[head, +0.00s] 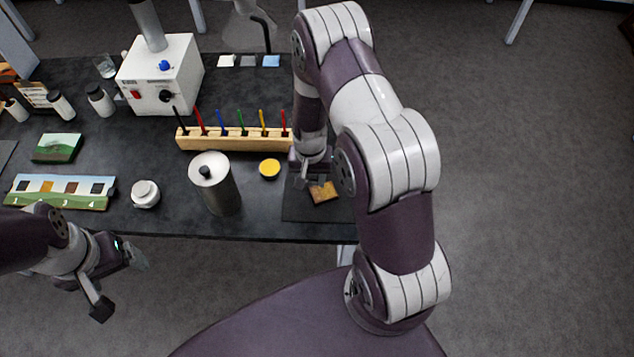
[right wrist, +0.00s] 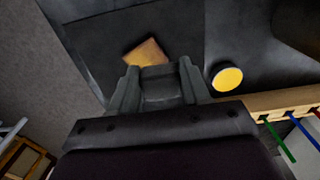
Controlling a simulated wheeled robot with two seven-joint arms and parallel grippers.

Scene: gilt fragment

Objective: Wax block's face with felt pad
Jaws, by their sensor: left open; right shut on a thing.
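The block (head: 323,192) is a small brown-gold piece lying on a dark mat (head: 300,212) at the table's front right. It also shows in the right wrist view (right wrist: 146,53), just beyond the fingertips. My right gripper (head: 308,178) is shut on a grey piece, seemingly the felt pad (right wrist: 160,86), close beside the block; whether they touch I cannot tell. A round tin with a yellow top (head: 269,169), which looks like wax, stands left of the mat and shows in the right wrist view (right wrist: 227,78). My left gripper (head: 119,282) is open and empty, off the table's front edge.
A wooden rack (head: 235,140) with several coloured tools stands behind the tin. A grey canister (head: 216,185) and a white jar (head: 145,194) stand to the left. A white machine (head: 162,75) and small squares (head: 248,61) are at the back.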

